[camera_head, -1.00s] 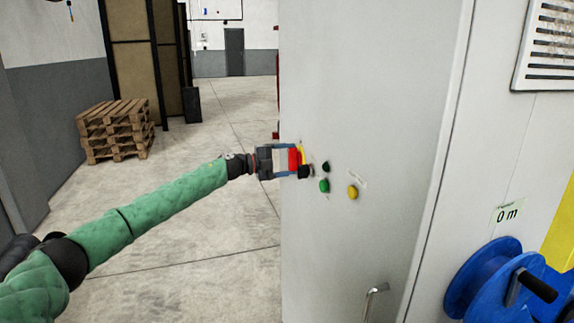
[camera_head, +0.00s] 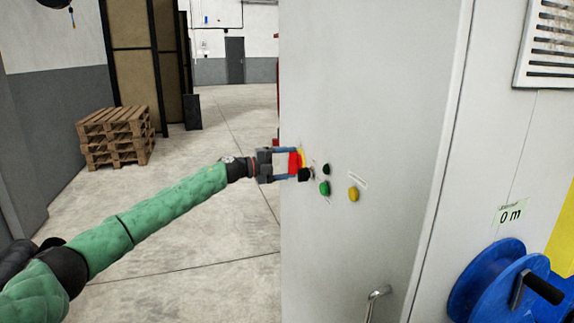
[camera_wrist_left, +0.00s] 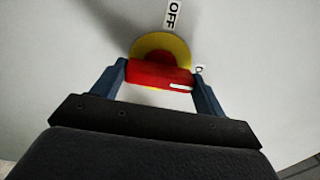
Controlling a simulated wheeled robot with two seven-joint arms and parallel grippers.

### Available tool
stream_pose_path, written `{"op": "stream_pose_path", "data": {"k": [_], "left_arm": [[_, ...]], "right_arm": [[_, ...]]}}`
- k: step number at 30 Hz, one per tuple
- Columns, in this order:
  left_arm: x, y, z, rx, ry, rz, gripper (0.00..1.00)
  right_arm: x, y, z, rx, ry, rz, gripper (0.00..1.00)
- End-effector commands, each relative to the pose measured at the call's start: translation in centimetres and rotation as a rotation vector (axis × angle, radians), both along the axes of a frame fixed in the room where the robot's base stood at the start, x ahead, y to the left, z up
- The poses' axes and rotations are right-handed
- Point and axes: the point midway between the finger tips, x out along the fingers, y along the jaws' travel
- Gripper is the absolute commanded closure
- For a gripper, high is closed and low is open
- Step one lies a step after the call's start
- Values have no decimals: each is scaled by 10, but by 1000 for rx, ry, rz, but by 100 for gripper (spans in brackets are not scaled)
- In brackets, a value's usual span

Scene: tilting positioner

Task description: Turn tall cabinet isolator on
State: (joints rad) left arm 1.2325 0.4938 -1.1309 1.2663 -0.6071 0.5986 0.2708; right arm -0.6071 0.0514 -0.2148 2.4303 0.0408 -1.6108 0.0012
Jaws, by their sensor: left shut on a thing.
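The tall grey cabinet (camera_head: 370,90) fills the middle of the head view. Its isolator is a red handle (camera_head: 294,162) on a yellow disc (camera_head: 302,157). In the left wrist view, the red handle (camera_wrist_left: 160,76) lies across the picture with a white mark near its right end. The yellow disc (camera_wrist_left: 150,42) shows behind it, and an OFF label (camera_wrist_left: 173,14) stands above. My left gripper (camera_head: 288,164) is shut on the red handle, one finger at each end. A second label at the right is mostly hidden by the finger. My right gripper is not in view.
Black (camera_head: 326,169), green (camera_head: 324,188) and yellow (camera_head: 353,194) buttons sit right of the isolator. A metal door handle (camera_head: 376,294) is lower down. A blue reel (camera_head: 490,290) stands at the right. Pallets (camera_head: 116,135) lie at the left, with open floor between.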

Motion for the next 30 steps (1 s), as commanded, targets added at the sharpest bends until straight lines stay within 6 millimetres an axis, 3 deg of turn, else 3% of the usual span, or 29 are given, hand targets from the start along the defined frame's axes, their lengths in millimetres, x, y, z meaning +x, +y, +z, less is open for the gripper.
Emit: {"op": "stream_pose_path", "data": {"k": [1, 2, 5, 17, 30], "left_arm": [[-1, -1, -2, 2, 0, -3, 50], [-1, -1, -2, 2, 0, -3, 25], [-1, -1, -2, 2, 1, -3, 6], [-2, 7, -3, 2, 0, 0, 5], [-21, 64, -3, 2, 1, -1, 5]], "right_arm": [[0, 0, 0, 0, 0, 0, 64], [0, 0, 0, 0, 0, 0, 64], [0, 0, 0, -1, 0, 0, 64], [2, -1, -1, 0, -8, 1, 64], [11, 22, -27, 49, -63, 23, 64]]}}
